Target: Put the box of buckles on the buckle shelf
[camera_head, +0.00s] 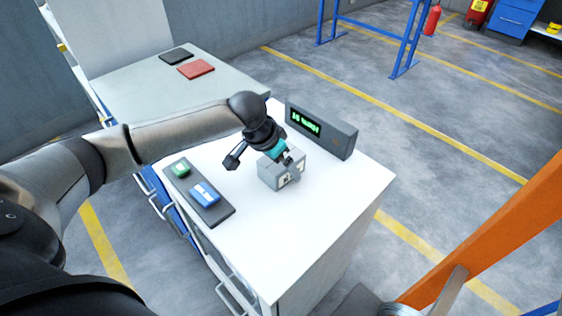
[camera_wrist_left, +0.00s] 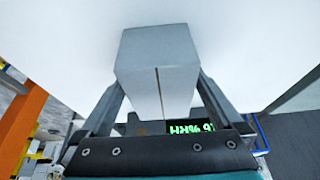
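The box of buckles, a small grey box (camera_head: 272,178), is at the middle of the white cabinet top (camera_head: 262,240). My left gripper (camera_head: 290,169) comes down onto it from above and behind. In the left wrist view, the grey box (camera_wrist_left: 157,57) fills the space between its two dark fingers, which press against its sides, so it looks shut on the box. I cannot tell whether the box touches the top or is just above it. The box's contents are hidden. My right gripper is out of view. No buckle shelf can be made out.
A dark grey display unit (camera_head: 330,137) with green digits stands right behind the box. A dark tray (camera_head: 217,212) with a green piece and a blue piece (camera_head: 205,194) lies to the left. A grey table (camera_head: 130,88) adjoins behind. The front of the white top is clear.

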